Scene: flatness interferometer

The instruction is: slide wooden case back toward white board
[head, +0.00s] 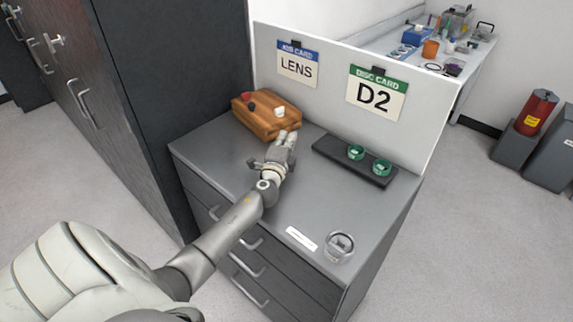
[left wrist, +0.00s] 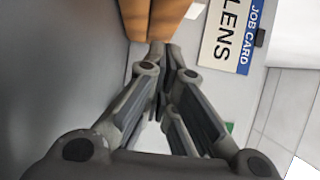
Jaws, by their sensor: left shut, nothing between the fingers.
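The wooden case (head: 262,122) sits at the back left of the grey cabinet top, close to the white board (head: 330,75). A red knob and a white knob show on its top. My left gripper (head: 288,137) is shut and empty, with its fingertips at the front right side of the case. In the left wrist view the fingertips (left wrist: 162,48) are together next to the case's wooden side (left wrist: 160,18). I cannot tell whether they touch it. My right gripper is not in view.
A dark tray (head: 330,158) with two green-rimmed discs lies right of the gripper. A clear glass dish (head: 339,246) and a white label strip (head: 301,238) are near the front right. The LENS card (head: 297,66) and D2 card (head: 376,97) hang on the board. A tall dark cabinet stands left.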

